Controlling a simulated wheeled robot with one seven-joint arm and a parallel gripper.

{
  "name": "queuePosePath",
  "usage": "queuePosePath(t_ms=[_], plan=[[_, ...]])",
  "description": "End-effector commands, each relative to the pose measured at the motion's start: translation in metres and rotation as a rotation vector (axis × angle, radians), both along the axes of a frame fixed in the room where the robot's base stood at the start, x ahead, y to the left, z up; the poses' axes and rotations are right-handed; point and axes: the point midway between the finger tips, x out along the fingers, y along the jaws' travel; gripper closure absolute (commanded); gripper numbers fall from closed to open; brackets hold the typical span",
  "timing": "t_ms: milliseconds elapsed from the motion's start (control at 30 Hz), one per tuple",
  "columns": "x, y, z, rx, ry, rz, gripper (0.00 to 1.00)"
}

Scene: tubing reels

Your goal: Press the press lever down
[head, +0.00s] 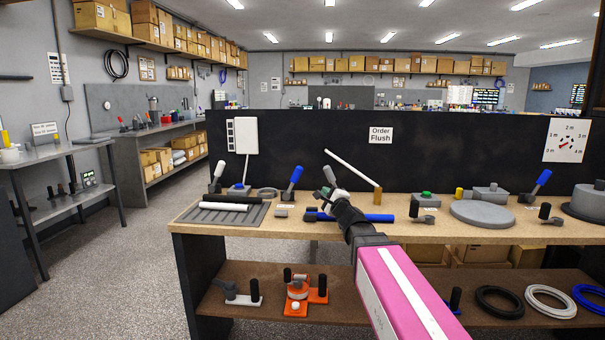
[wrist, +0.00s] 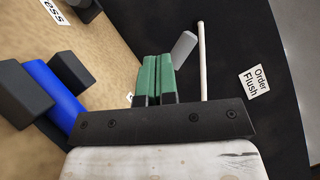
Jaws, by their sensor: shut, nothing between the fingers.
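A long white rod (head: 352,168) rises to the left from a tan post (head: 378,194) on the workbench; it looks like a lever arm, but I cannot tell for sure that it is the press lever. The rod also shows in the wrist view (wrist: 202,60), just right of my fingers and apart from them in the picture. My gripper (head: 326,190) is over the bench, left of the post; its green fingers (wrist: 156,76) are shut together and empty. A grey cylinder (wrist: 184,46), perhaps a handle, shows beyond the fingertips (head: 329,174). Contact cannot be seen.
A blue tube (head: 375,217) lies on the bench, held by dark blocks in the wrist view. Blue-handled levers (head: 292,178) (head: 541,181) stand left and right. A black panel (head: 460,165) backs the bench. A grey disc (head: 482,213) lies right.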

Motion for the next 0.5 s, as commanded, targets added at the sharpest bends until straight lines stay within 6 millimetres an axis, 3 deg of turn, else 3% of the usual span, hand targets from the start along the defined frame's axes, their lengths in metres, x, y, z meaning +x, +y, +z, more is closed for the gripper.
queuePosePath(t_ms=[500], plan=[[0.0088,0.0037,0.0019,0.0,0.0,0.0,1.0]])
